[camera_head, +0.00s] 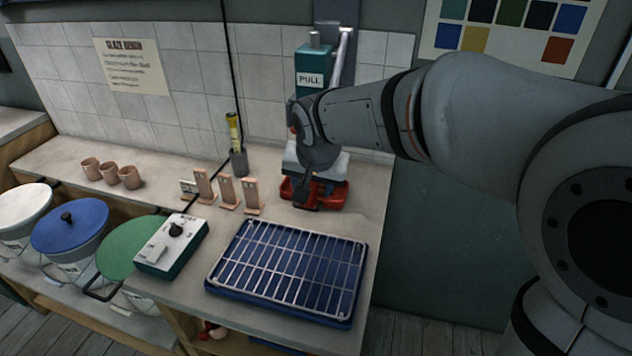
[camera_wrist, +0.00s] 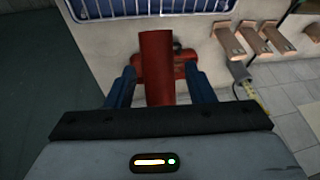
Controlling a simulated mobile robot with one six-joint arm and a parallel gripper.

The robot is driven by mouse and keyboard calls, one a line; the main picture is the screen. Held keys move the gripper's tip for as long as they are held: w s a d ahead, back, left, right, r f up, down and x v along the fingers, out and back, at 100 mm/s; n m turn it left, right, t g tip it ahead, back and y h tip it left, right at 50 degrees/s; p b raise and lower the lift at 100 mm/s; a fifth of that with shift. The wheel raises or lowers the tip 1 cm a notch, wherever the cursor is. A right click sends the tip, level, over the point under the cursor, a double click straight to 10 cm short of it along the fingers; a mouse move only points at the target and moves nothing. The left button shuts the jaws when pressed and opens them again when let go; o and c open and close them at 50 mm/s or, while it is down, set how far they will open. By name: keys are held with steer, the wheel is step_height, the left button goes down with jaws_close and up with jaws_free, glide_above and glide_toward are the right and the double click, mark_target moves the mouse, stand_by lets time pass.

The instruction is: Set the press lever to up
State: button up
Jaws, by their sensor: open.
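The press stands at the back right of the bench, with a teal upper body (camera_head: 315,62) marked PULL and a red base (camera_head: 327,197). A silver bar (camera_head: 343,45) slants beside its top. In the wrist view, a red bar (camera_wrist: 156,48), apparently the lever's grip, lies between the two blue fingers of my gripper (camera_wrist: 158,78). The fingers are open, one on each side of it, and I cannot tell whether they touch it. In the head view, my gripper (camera_head: 306,190) is in front of the press and hides its middle and most of the lever.
A blue tray with a wire rack (camera_head: 285,262) lies in front of the press. Lidded buckets (camera_head: 70,227) stand further left.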

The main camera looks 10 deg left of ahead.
jaws_close()
stand_by(0.4)
